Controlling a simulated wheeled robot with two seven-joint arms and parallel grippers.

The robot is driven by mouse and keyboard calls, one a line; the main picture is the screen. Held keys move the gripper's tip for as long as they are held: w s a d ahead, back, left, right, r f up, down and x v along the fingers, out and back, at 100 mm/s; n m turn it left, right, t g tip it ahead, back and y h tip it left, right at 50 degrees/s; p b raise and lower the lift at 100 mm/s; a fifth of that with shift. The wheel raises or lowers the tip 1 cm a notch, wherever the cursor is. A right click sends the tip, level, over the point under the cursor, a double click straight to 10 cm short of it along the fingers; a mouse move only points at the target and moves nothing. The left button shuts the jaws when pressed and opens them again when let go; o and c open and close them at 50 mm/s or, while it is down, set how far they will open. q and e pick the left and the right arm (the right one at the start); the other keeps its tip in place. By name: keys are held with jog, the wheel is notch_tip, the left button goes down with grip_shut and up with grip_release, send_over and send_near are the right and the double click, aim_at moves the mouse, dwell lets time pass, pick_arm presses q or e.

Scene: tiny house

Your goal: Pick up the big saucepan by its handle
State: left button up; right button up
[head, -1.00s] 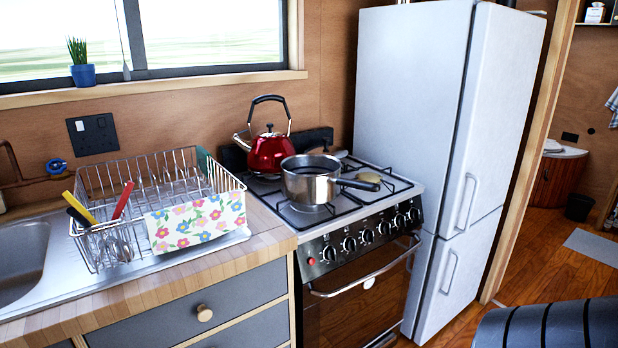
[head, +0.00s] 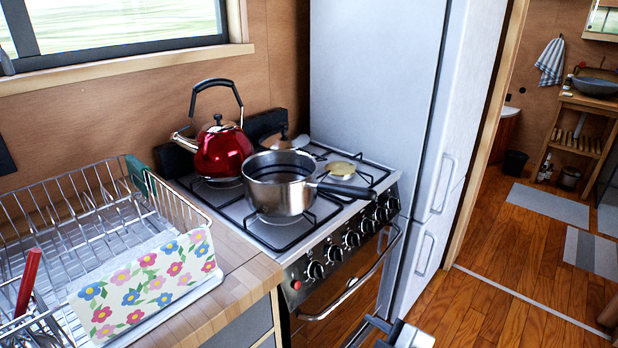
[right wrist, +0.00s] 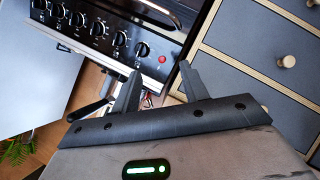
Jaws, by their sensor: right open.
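The big saucepan (head: 280,182) is a shiny steel pan. It sits upright on the front-left burner of the stove (head: 243,230) in the head view. Its black handle (head: 346,190) points right, towards the stove's front edge above the knobs. A grey piece at the bottom edge of the head view may be part of my right gripper. My left gripper is not in view.
A red kettle (head: 222,150) stands behind the saucepan, and a small yellowish item (head: 341,168) lies on the stove right of it. A dish rack (head: 70,240) stands left, a tall fridge (head: 375,90) right. The oven handle (head: 350,290) sticks out in front.

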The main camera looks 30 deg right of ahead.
jog(key=w+d+r+n+t+h, duration=0.15)
jog(key=d+r+n, duration=0.25)
jog(key=r, duration=0.4)
jog(key=n+t+p, duration=0.2)
jog(key=n, duration=0.3)
send_near(360, 196)
jog(key=w, duration=0.4)
jog(key=w+f, duration=0.1)
jog(key=w, duration=0.1)
jog(key=shift+w+d+f+p, duration=0.1)
jog(key=shift+w+d+p, duration=0.05)
jog(key=shift+d+p, duration=0.2)
jog(key=shift+w+f+p, duration=0.15)
jog(key=shift+w+f, duration=0.05)
jog(key=shift+w, duration=0.85)
jog(key=shift+w+f+p, duration=0.15)
jog(key=shift+w+f, duration=0.05)
jog(key=shift+w, duration=0.8)
jog(key=shift+w+f+p, duration=0.15)
jog(key=shift+w+f, duration=0.05)
jog(key=shift+w, duration=0.85)
grip_shut()
